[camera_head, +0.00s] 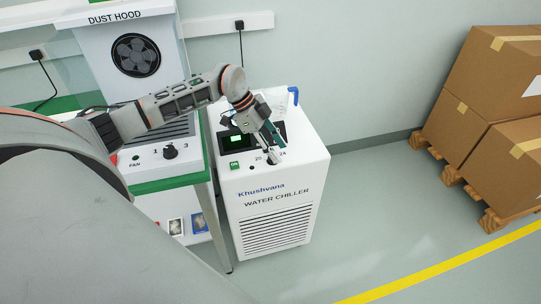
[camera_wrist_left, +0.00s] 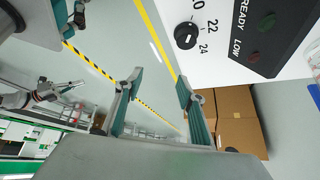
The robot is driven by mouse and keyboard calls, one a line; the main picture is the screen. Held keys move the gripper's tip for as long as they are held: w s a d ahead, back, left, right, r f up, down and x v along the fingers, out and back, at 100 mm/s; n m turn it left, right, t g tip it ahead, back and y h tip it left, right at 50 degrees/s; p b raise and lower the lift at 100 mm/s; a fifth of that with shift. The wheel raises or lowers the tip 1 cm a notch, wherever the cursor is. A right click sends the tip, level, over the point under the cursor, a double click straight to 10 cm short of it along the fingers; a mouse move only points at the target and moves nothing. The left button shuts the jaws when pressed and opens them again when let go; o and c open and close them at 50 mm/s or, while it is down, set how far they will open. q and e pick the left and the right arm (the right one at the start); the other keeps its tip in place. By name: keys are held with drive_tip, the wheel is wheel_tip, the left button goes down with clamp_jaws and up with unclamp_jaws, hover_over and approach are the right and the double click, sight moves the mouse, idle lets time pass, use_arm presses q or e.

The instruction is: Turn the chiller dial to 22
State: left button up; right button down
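The water chiller (camera_head: 272,205) is a white cabinet with a lit green display and a black dial on its top panel. The chiller dial (camera_wrist_left: 186,36) is a round black knob with 20, 22 and 24 printed around it. I cannot tell for sure which number its mark points at. In the head view the dial (camera_head: 272,159) is small and partly hidden by my left gripper (camera_head: 274,146), which hangs just above the panel. In the wrist view the left gripper (camera_wrist_left: 157,94) has its two teal fingers apart with nothing between them; the dial lies outside them. My right gripper is not seen.
The dust hood bench (camera_head: 170,185), with its own fan knob (camera_head: 170,152), stands close left of the chiller. A blue-capped object (camera_head: 293,95) is at the chiller's back. Cardboard boxes (camera_head: 470,120) on a pallet stand at right, with clear floor between.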

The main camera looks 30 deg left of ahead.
use_arm(q)
drive_tip(key=a+n+y, duration=0.2)
drive_tip(key=a, duration=0.4)
drive_tip(key=x, duration=0.4)
drive_tip(key=w+x, duration=0.1)
drive_tip(key=x, duration=0.1)
drive_tip(key=shift+d+f, duration=0.15)
drive_tip(key=shift+f, duration=0.05)
drive_tip(key=shift+c, duration=0.4)
drive_tip(key=c, duration=1)
